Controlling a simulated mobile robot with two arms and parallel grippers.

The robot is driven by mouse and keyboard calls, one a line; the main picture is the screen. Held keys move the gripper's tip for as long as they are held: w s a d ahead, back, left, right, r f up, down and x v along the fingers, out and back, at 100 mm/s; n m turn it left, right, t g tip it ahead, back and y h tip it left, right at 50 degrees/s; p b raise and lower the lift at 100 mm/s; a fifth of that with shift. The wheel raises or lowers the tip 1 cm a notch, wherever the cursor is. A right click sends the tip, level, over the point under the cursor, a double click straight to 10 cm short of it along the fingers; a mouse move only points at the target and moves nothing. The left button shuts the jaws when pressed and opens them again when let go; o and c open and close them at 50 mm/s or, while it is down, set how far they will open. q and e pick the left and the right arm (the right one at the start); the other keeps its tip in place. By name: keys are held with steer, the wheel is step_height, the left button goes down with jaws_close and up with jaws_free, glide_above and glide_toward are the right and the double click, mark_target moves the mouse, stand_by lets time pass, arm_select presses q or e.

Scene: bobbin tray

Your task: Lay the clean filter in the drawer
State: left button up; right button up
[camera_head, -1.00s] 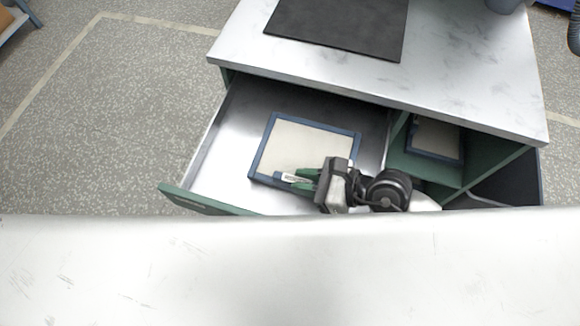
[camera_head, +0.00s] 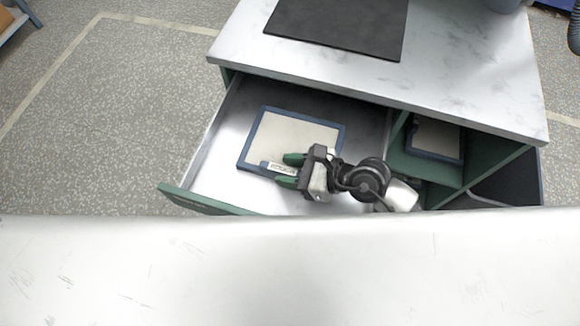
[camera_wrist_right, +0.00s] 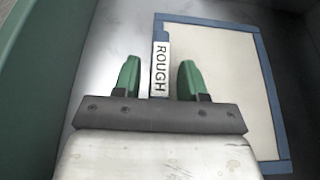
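The clean filter (camera_head: 290,137), a pale panel in a blue frame, lies flat inside the open drawer (camera_head: 205,165); whether it fully touches the drawer floor is hard to tell. Its white tab, marked ROUGH, shows at the near edge. In the right wrist view the filter (camera_wrist_right: 215,75) is ahead and the tab (camera_wrist_right: 160,70) is between the fingers, with a gap on each side. My right gripper (camera_head: 290,170) is open around the tab, not clamped on it. My left gripper is not in view.
A darker filter (camera_head: 435,138) in a blue frame lies in the green compartment right of the drawer. The cabinet top (camera_head: 470,75) overhangs the drawer's back and carries a black mat (camera_head: 340,25). A white surface (camera_head: 280,270) spans the foreground. Drawer floor is bare left of the filter.

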stand_by(0.4)
steer(key=shift+d+r, duration=0.1)
steer(key=shift+r, duration=0.15)
steer(key=b+v, duration=0.1)
steer(key=v, duration=0.9)
steer(key=shift+s+d, duration=0.1)
steer(key=shift+d, duration=0.15)
steer(key=shift+s+d+r, duration=0.2)
steer(key=shift+d+r, duration=0.1)
steer(key=shift+d, duration=0.25)
steer(key=shift+w, duration=0.1)
